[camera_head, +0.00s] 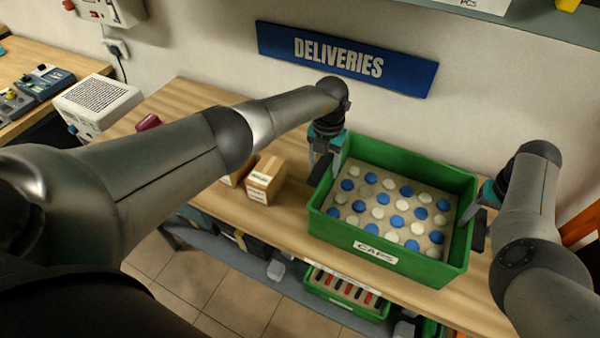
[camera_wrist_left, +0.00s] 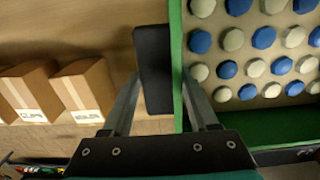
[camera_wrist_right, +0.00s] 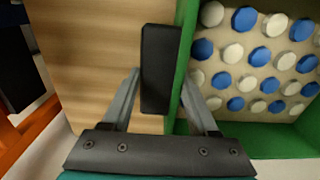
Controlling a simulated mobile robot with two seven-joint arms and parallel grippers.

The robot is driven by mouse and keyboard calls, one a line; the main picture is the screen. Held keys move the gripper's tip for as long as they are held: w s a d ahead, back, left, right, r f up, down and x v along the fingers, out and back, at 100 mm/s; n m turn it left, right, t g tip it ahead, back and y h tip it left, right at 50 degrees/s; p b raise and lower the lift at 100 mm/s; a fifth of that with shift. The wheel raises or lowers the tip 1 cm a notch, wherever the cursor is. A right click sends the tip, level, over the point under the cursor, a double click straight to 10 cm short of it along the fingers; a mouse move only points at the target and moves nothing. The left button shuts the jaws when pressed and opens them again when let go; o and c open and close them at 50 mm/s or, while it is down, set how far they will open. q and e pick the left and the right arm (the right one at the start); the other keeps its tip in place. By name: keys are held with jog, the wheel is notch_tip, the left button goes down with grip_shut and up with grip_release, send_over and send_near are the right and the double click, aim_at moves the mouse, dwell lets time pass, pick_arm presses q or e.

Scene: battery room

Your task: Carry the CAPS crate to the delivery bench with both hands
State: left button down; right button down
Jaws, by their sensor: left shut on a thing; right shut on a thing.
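The green CAPS crate (camera_head: 420,264) is upright and holds rows of blue and white caps. It is over the wooden bench (camera_head: 205,110) under the DELIVERIES sign (camera_head: 347,59); I cannot tell whether its bottom touches the top. My left gripper (camera_head: 325,165) is shut on the crate's left side, around the black handle (camera_wrist_left: 153,70) and green wall seen in the left wrist view. My right gripper (camera_head: 482,215) is shut on the right side, around the other black handle (camera_wrist_right: 160,68) in the right wrist view.
Small cardboard boxes (camera_head: 265,179) stand on the bench left of the crate. A green crate of coloured items (camera_head: 345,303) sits on the shelf below. A white grilled unit (camera_head: 98,103) is at the left, and an orange object (camera_head: 580,225) at the right edge.

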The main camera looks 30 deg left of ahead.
pick_arm(q)
jog(key=shift+f+b, duration=0.3)
jog(key=shift+f, duration=0.05)
pick_arm(e)
jog(key=shift+f, duration=0.35)
pick_arm(q)
jog(key=c, duration=0.6)
grip_release()
jog(key=shift+f, duration=0.15)
pick_arm(e)
jog(key=c, duration=0.6)
grip_release()
jog(key=shift+f, duration=0.15)
pick_arm(q)
jog(key=o, duration=0.4)
pick_arm(e)
jog(key=o, duration=0.4)
pick_arm(q)
jog(key=shift+o, duration=0.2)
jog(key=shift+r, duration=0.2)
pick_arm(e)
jog(key=shift+o, duration=0.2)
jog(key=shift+r, duration=0.45)
pick_arm(q)
notch_tip(320, 180, up, 12)
pick_arm(e)
notch_tip(320, 180, up, 11)
jog(key=shift+r, duration=0.15)
